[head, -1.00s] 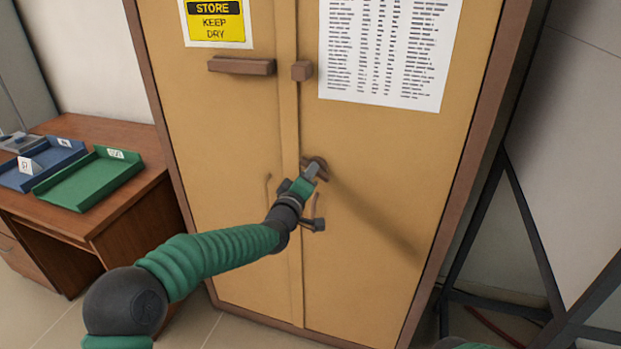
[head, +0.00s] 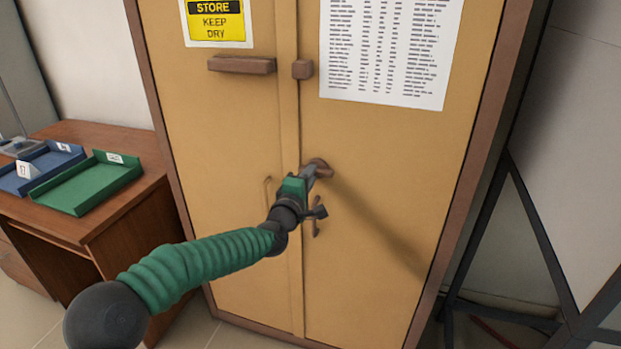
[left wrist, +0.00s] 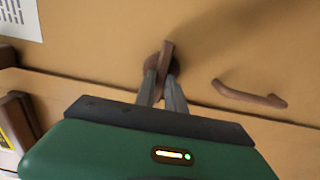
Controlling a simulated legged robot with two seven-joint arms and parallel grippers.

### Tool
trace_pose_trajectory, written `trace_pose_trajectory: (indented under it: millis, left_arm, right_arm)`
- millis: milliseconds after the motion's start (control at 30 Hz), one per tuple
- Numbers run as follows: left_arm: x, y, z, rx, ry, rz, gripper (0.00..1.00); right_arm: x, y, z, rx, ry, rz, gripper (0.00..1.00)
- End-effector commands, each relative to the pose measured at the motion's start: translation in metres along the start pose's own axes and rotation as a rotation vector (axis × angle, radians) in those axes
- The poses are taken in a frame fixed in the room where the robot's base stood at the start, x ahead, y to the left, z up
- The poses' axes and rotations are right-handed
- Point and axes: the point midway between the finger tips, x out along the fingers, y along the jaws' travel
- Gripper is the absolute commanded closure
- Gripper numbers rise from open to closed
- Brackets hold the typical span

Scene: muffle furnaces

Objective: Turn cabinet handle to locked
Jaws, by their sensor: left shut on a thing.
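The tan cabinet (head: 380,150) has two doors with a brown frame. A small brown turn handle (head: 322,167) on a round base sits on the right door, by the seam between the doors. My left gripper (head: 311,174) is shut on this handle. In the left wrist view, the two grey fingers (left wrist: 163,85) lie on either side of the brown handle (left wrist: 166,58), and its round base shows behind them. The fingers hide part of the handle. My right gripper is not in view.
A curved pull (left wrist: 249,95) is on the door near the turn handle. A brown bar (head: 241,65) and a small block (head: 302,69) sit higher up. A desk (head: 110,215) with green (head: 90,184) and blue (head: 40,167) trays stands left. A dark metal frame (head: 487,230) stands right.

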Motion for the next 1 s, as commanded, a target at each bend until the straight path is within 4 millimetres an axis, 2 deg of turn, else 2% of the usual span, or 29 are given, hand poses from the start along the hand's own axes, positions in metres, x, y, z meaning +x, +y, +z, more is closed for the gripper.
trace_pose_trajectory:
  millis: [333,367,533,867,1000]
  left_arm:
    - [0.0,-0.004,-0.002,-0.008,0.003,-0.006,1.0]
    - [0.0,-0.004,-0.002,-0.008,0.003,-0.006,0.84]
    - [0.0,-0.003,-0.001,-0.006,0.002,-0.005,0.64]
    - [-0.003,-0.001,-0.001,-0.004,0.001,-0.002,0.64]
    - [-0.021,0.0,-0.001,-0.003,0.001,-0.002,0.64]
  right_arm:
    - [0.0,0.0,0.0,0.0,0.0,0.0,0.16]
    - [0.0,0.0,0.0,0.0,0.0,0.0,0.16]
    - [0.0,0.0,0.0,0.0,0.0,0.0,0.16]
    - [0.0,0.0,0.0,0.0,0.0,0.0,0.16]
    - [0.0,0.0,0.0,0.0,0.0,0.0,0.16]
